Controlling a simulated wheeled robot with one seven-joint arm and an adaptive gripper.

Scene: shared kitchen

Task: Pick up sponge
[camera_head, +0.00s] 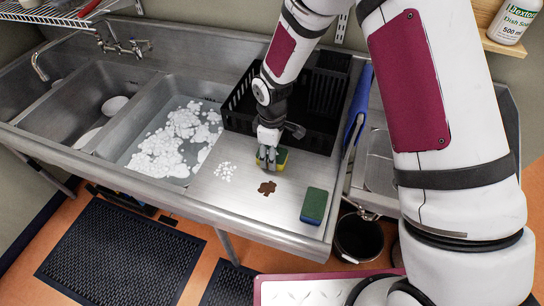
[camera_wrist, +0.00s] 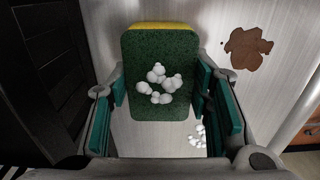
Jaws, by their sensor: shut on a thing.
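A green and yellow sponge (camera_head: 281,161) is at my gripper (camera_head: 268,160) on the steel drainboard, just in front of the black dish rack. In the wrist view the sponge (camera_wrist: 160,70) shows its dark green face with white foam blobs on it and a yellow edge at the top. My gripper (camera_wrist: 168,92) has its fingers on either side of the sponge and is shut on it. I cannot tell whether the held sponge touches the steel.
A brown stain (camera_head: 267,187) and foam drops (camera_head: 225,171) lie on the drainboard near my gripper. The black dish rack (camera_head: 318,95) stands behind it. The sink basin (camera_head: 140,135) at left holds foam. A blue cloth (camera_head: 358,105) hangs right of the rack.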

